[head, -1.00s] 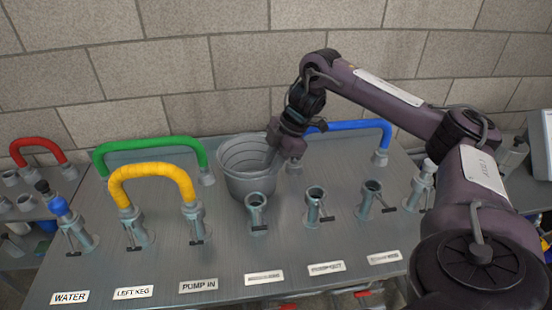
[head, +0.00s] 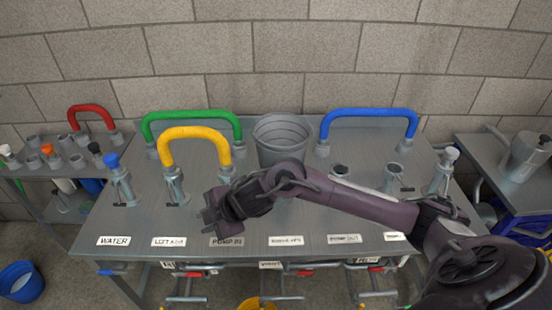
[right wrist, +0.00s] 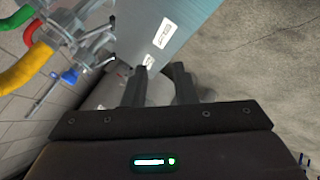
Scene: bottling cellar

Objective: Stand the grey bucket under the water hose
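The grey bucket (head: 283,138) stands upright at the back of the metal bench, between the green hose and the blue hose. My right forearm hides its lower front. My right gripper (head: 208,218) is left of and nearer than the bucket, apart from it, above the bench's front part. In the right wrist view its two fingers (right wrist: 160,88) are spread with nothing gripped. The WATER label (head: 114,241) is at the bench's front left; behind it stands a blue-capped valve (head: 119,186). I cannot make out a separate water hose. My left gripper is out of view.
The green (head: 190,115), yellow (head: 194,132) and blue (head: 368,112) hoses arch over the bench (head: 140,220). Pipes with red handles hang below its front edge. A blue bucket (head: 20,282) and a partly visible yellow bucket (head: 258,304) are on the floor. A side table stands at right.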

